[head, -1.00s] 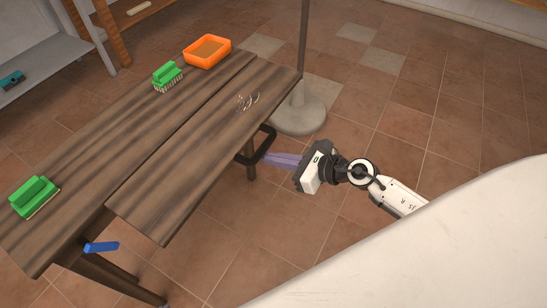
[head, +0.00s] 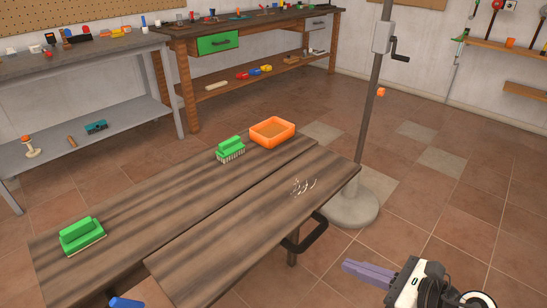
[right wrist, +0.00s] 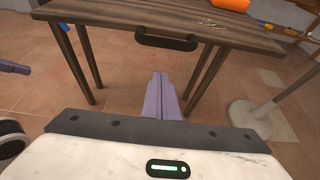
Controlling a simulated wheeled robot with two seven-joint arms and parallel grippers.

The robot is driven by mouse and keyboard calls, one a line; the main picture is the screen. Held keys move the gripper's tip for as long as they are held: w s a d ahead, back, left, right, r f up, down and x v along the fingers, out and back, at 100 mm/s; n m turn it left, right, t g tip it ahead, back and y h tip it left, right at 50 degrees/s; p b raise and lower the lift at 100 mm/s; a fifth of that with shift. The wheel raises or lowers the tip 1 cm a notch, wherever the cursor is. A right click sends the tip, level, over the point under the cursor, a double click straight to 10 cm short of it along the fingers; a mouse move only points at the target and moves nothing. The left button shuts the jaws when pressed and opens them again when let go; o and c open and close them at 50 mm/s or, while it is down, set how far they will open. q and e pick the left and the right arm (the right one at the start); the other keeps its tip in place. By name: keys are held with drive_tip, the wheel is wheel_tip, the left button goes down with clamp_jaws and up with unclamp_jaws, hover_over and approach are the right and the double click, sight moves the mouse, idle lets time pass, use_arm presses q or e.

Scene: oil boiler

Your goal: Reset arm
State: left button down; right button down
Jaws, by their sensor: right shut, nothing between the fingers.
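My right gripper (head: 369,273) is in the lower right of the head view, beside the wooden workbench's right end and apart from it. Its purple fingers are shut together with nothing between them. In the right wrist view the shut fingers (right wrist: 160,95) point toward the space under the bench's black handle (right wrist: 166,40). A purple finger (right wrist: 14,66), which looks like my left gripper's, shows at the left edge of the right wrist view. Most of that gripper is out of frame. The left gripper does not show in the head view.
Tiled floor (head: 450,215) at the right is open.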

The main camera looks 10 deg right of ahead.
drive_tip(key=s+a+f+n+g+h, duration=0.1)
drive_tip(key=s+a+f+n, duration=0.4)
drive_tip(key=n, duration=1)
drive_tip(key=s+a+f+n+g+h, duration=0.1)
drive_tip(key=s+a+f+n+h, duration=0.2)
drive_tip(key=n, duration=1.3)
drive_tip(key=s+a+f, duration=0.3)
drive_tip(key=s+f, duration=0.2)
drive_tip(key=f, duration=0.1)
drive_tip(key=shift+a+f+g+h, duration=0.25)
drive_tip(key=shift+a+g+h, duration=0.05)
drive_tip(key=shift+h, duration=0.1)
drive_tip(key=shift+a, duration=0.1)
